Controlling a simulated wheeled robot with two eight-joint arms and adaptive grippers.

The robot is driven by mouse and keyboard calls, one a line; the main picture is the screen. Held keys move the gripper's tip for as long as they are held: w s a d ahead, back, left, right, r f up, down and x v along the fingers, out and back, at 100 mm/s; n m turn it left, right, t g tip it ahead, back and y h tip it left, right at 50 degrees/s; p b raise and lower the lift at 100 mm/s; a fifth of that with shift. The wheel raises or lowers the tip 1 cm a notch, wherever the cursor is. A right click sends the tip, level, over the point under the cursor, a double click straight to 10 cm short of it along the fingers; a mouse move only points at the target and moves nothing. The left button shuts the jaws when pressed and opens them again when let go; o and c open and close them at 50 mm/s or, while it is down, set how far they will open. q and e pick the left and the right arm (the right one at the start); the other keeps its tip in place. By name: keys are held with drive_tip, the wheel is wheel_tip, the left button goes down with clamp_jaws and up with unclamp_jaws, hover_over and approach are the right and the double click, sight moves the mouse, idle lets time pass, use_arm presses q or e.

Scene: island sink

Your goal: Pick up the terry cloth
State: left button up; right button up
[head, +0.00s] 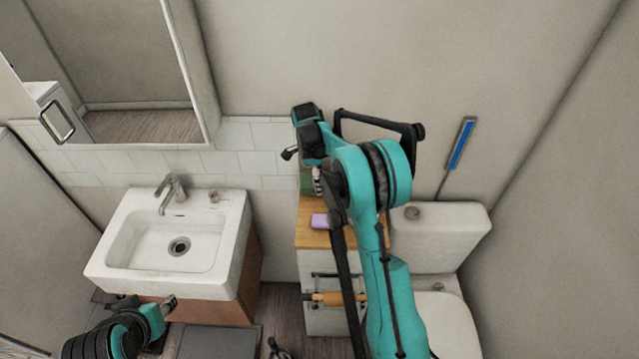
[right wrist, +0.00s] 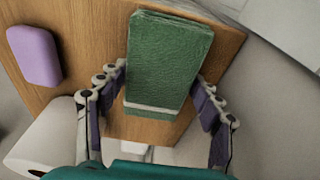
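The terry cloth (right wrist: 170,60) is a green folded stack with a pale band across its lower end, lying on a wooden top in the right wrist view. In the head view only a small green part (head: 306,185) shows behind my right arm. My right gripper (right wrist: 158,80) is open, with one finger on each side of the cloth. Whether the fingers touch it, I cannot tell. My left gripper (head: 146,303) is low at the left, in front of the sink, with its fingers apart and nothing seen between them.
A purple block (right wrist: 34,55) lies on the wooden cabinet top (head: 312,240) beside the cloth. A white rounded object (right wrist: 50,140) shows at the lower left of the wrist view. The sink (head: 205,258) is left, the toilet tank (head: 455,222) right. A mirror cabinet (head: 120,60) hangs above the sink.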

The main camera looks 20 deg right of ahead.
drive_tip(key=c, duration=0.3)
wheel_tip(320, 180, up, 10)
drive_tip(key=shift+p, duration=0.95)
